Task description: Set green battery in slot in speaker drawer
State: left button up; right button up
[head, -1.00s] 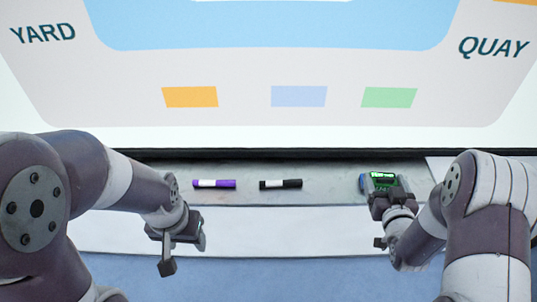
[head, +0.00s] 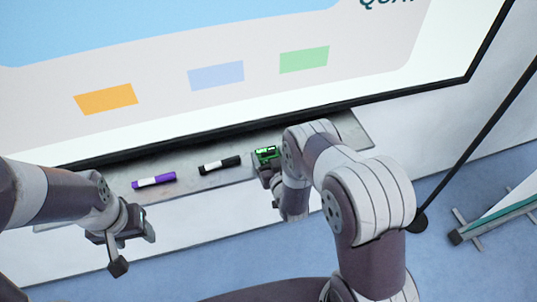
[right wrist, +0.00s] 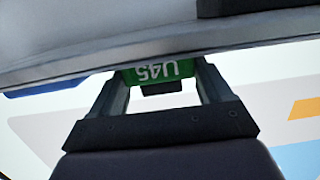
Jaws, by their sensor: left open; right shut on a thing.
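The green battery (head: 267,151) is at the right part of the ledge under the whiteboard in the head view. In the right wrist view the green battery (right wrist: 160,72) shows white "U45" lettering, upside down, between the fingers. My right gripper (right wrist: 158,84) is shut on it; in the head view my right gripper (head: 267,168) is partly hidden by my arm. My left gripper (head: 127,244) is open and empty, in front of the ledge at the left. I cannot make out a speaker drawer or its slot in these views.
A purple marker (head: 154,181) and a black marker (head: 220,165) lie on the grey ledge (head: 345,130) left of the battery. A blue thing (right wrist: 38,89) shows beside the ledge in the right wrist view. A stand foot (head: 470,232) is on the floor at the right.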

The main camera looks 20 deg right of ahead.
jog(key=shift+w+f, duration=0.15)
jog(key=shift+f+b, duration=0.15)
jog(key=shift+b, duration=0.15)
jog(key=o, duration=1.2)
